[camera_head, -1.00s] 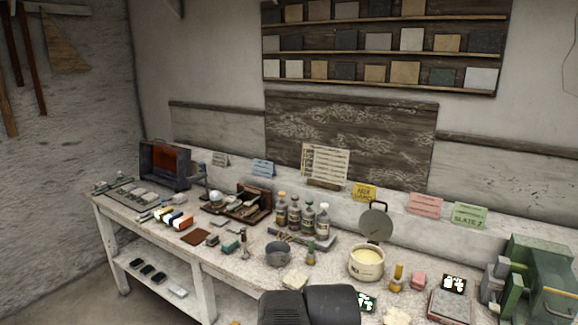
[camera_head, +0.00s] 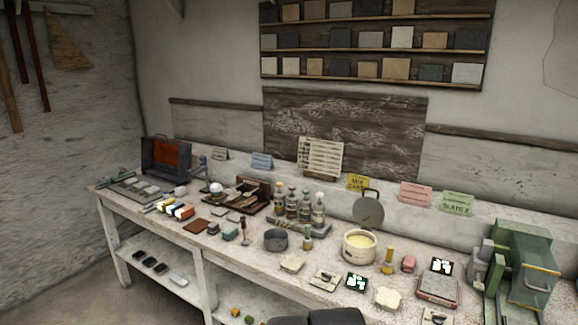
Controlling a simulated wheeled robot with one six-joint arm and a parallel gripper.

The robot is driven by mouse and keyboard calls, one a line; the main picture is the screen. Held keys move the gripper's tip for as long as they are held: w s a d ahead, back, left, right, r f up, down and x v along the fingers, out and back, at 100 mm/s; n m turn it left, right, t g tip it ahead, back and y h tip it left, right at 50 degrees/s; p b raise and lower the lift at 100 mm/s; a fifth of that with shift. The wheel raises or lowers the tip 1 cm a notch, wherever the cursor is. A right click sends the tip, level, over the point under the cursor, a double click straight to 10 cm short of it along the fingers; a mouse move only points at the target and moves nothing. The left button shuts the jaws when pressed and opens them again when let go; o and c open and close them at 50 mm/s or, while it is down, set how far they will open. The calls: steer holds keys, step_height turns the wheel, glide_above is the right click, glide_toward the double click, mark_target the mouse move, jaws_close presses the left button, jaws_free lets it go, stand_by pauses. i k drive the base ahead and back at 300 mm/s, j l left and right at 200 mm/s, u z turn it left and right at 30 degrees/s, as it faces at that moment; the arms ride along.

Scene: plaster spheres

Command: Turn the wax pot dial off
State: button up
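The wax pot (camera_head: 360,248) is a cream round pot with pale yellow wax inside, standing on the bench right of centre. Its grey round lid (camera_head: 368,211) stands upright behind it. The pot's dial is too small to make out, so its setting cannot be told. Dark rounded parts of my own arm show at the bottom edge, well in front of the pot. My gripper's fingers are not in view.
A dark grey bowl (camera_head: 276,240) and a small green bottle (camera_head: 308,238) stand left of the pot. A yellow-brass stamp-like piece (camera_head: 388,262) stands close on its right. A green machine (camera_head: 525,268) fills the bench's right end. Flat small items lie in front.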

mark_target(326, 277)
steer(key=i+l+z, duration=0.1)
steer(key=i+l+u, duration=0.2)
steer(key=i, duration=0.6)
steer(key=i+j, duration=0.05)
steer(key=j, duration=0.05)
